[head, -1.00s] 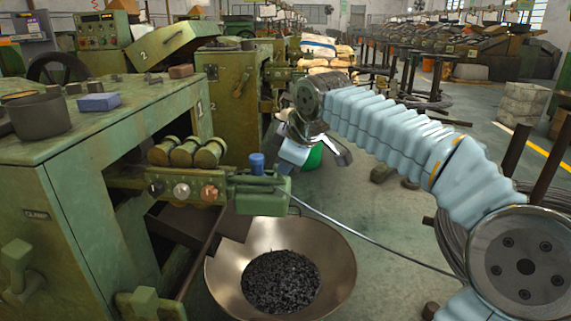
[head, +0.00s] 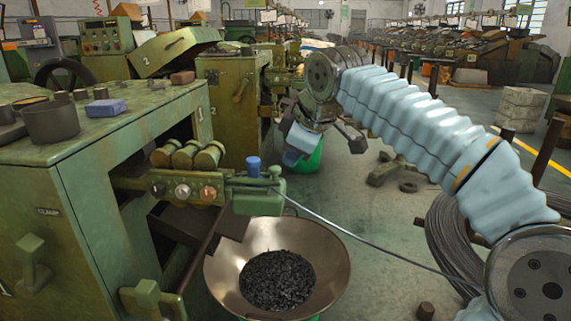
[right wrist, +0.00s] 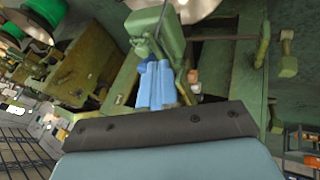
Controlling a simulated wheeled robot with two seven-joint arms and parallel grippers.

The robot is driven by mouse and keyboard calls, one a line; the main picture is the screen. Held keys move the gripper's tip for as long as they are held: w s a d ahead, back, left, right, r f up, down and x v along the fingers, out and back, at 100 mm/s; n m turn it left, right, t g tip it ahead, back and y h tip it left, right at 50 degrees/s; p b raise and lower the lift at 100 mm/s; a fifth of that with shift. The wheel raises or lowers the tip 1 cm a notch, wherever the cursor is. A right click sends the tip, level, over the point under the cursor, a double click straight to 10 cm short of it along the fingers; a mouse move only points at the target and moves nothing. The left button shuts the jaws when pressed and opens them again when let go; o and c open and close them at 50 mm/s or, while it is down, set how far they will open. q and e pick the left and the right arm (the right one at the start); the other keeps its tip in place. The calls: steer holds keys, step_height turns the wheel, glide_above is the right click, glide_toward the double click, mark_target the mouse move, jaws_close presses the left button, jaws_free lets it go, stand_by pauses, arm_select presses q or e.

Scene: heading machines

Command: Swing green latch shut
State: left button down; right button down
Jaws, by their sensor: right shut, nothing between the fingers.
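The green block with an upright blue knob (head: 254,167) sits at the end of the near machine's roller bar; its green body (head: 268,194) appears to be the latch. I cannot tell how far it is swung. My left gripper is out of view.
A metal bowl of dark small parts (head: 330,262) stands below the block. A wire (head: 370,238) runs from the block to a wire coil (head: 452,245) at right. A green handle (head: 33,262) is on the machine front. A green bucket (head: 308,160) stands behind the gripper.

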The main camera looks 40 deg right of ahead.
steer(key=shift+d+v, duration=0.2)
steer(key=shift+v, duration=1.45)
